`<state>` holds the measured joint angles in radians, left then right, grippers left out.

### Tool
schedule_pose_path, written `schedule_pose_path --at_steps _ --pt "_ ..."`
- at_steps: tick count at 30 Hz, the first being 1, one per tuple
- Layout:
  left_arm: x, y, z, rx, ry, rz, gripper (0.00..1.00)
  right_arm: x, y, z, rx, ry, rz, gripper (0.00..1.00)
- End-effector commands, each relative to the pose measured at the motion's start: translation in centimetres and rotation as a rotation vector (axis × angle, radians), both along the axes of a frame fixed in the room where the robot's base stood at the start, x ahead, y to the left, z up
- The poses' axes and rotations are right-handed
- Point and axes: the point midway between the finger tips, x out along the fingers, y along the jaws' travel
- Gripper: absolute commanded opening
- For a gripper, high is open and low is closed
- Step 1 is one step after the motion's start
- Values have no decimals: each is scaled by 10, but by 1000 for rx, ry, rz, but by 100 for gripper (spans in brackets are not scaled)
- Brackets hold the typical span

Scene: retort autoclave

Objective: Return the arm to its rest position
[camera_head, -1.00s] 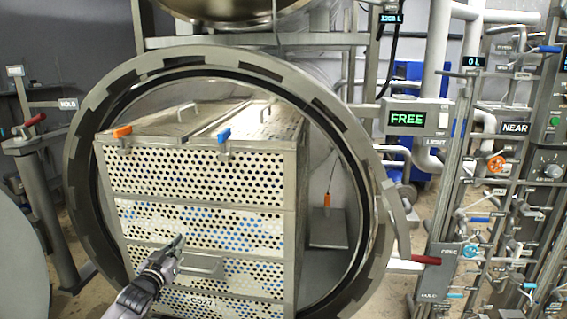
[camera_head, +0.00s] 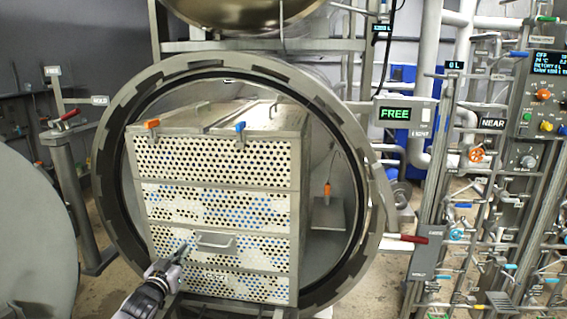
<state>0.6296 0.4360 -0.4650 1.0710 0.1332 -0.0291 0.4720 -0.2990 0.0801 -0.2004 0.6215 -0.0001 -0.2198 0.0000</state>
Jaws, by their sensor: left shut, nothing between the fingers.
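My left gripper (camera_head: 181,251) comes in from the lower left in the head view. It is shut and empty, in front of the lower part of a perforated metal basket (camera_head: 215,213). Its tips appear just left of the basket's front handle (camera_head: 215,240); I cannot tell whether they touch the basket. The basket stands inside the round retort opening, whose notched grey ring (camera_head: 375,200) surrounds it. My right gripper is not in view.
An orange latch (camera_head: 152,124) and a blue latch (camera_head: 240,127) sit on the basket's top front edge. A red-handled lever (camera_head: 407,238) sticks out right of the ring. Pipes and valves crowd the right. The round door (camera_head: 35,230) stands at left.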

Motion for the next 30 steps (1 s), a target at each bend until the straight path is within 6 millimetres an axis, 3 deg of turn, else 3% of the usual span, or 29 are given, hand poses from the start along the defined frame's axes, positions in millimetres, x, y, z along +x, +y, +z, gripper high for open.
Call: schedule_pose_path --at_steps 8,14,17,21,25,30 --pt "-36 -35 -49 17 125 -8 0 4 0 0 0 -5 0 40" --pt "-89 -67 -96 42 272 -15 0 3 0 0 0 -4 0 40" --pt "-133 -85 -124 60 379 -18 0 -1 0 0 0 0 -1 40" --pt "-224 -105 -160 98 581 -18 0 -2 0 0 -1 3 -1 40" --pt "-310 -107 -174 133 762 -14 0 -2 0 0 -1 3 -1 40" --pt "-387 -101 -174 168 922 -8 0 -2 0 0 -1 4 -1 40"
